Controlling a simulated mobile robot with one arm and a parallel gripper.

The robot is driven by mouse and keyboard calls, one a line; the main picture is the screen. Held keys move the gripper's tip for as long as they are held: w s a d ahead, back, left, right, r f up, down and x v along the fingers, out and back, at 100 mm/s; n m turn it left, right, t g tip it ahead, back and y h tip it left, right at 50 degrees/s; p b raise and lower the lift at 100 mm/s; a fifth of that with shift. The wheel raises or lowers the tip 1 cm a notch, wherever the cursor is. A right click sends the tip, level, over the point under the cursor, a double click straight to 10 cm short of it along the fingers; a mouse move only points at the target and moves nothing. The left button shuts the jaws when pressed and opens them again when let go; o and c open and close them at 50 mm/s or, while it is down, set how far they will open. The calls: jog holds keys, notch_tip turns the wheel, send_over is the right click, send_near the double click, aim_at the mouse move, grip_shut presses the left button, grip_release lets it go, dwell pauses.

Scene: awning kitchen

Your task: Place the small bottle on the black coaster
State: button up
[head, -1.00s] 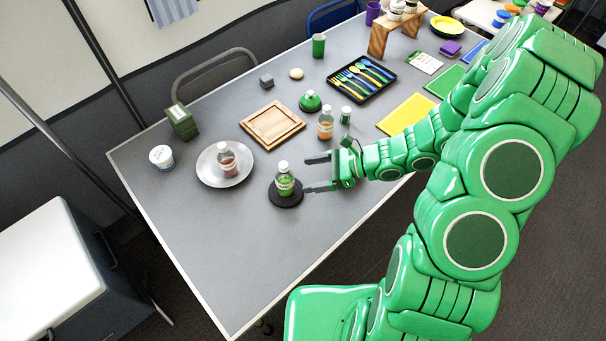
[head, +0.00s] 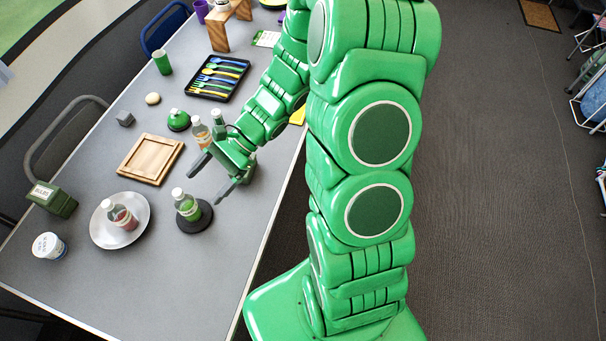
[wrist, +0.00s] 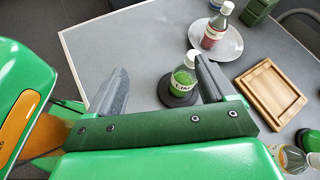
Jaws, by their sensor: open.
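A small bottle with green contents and a white cap (head: 188,207) stands upright on the round black coaster (head: 205,220). Both also show in the wrist view, the bottle (wrist: 183,77) just beyond the right finger and the coaster (wrist: 168,98) under it. My gripper (head: 206,186) is open and empty, beside the bottle and apart from it. The right finger covers part of the bottle and coaster.
A bottle with red contents (head: 122,217) stands on a silver plate (head: 103,238). An orange bottle (head: 200,132) stands behind my gripper. A wooden tray (head: 150,158), white tub (head: 48,246), green box (head: 52,198) and cutlery tray (head: 217,77) are nearby. The table's front is clear.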

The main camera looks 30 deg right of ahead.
jog(key=s+d+r+n+g+h, duration=0.25)
jog(key=s+r+n+h, duration=0.35)
jog(key=s+r+n, duration=0.3)
jog(key=s+d+r+n+t+h, duration=0.3)
jog(key=s+d+r+h, duration=0.3)
jog(key=s+d+r, duration=0.3)
jog(key=s+d, duration=0.1)
jog(key=d, duration=0.1)
jog(key=shift+s+d+r+n, duration=0.2)
jog(key=shift+s+d+n, duration=0.1)
jog(key=shift+s+n, duration=0.1)
